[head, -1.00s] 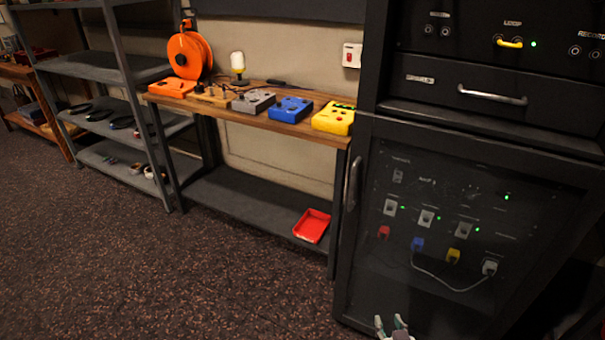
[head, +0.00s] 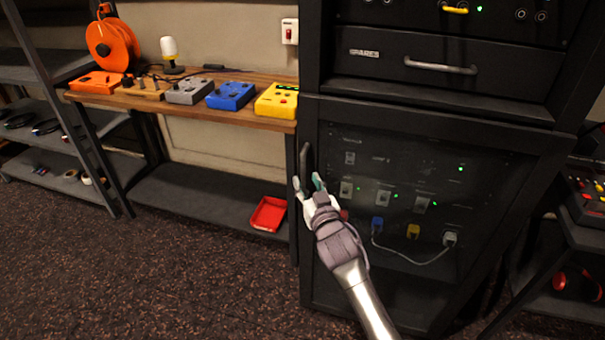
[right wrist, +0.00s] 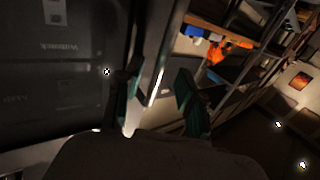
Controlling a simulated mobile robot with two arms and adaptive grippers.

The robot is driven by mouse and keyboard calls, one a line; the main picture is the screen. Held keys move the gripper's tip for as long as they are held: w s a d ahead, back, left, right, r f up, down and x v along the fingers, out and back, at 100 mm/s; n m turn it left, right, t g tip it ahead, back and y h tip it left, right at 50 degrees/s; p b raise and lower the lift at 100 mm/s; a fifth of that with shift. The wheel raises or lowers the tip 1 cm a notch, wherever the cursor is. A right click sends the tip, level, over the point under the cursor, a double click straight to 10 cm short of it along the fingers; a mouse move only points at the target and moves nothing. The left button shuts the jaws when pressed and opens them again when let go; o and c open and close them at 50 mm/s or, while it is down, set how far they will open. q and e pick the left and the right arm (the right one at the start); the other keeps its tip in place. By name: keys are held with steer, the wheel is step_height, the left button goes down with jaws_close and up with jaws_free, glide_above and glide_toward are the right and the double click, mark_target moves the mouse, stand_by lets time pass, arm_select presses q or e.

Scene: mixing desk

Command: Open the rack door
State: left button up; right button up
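The rack door (head: 385,272) is a dark, see-through panel in a black frame on the lower part of the rack, and it is shut. Its upright handle (head: 305,160) is on the door's left edge. My right gripper (head: 308,184) is at the handle's lower end, with its two fingers apart. In the right wrist view its teal-padded fingers (right wrist: 160,92) are open on either side of a grey upright bar or edge. I cannot tell whether they touch the handle. The rack front (right wrist: 60,70) fills the left of that view. My left gripper is not in view.
A drawer (head: 440,80) with a bar handle sits above the door. A wooden bench (head: 190,106) with several coloured boxes stands to the left, with a red tray (head: 268,214) on its lower shelf. A dark stand (head: 585,225) is close on the right. Floor is clear at front left.

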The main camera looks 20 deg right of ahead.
mark_target(304, 176)
steer(key=shift+w, duration=1.95)
jaws_close()
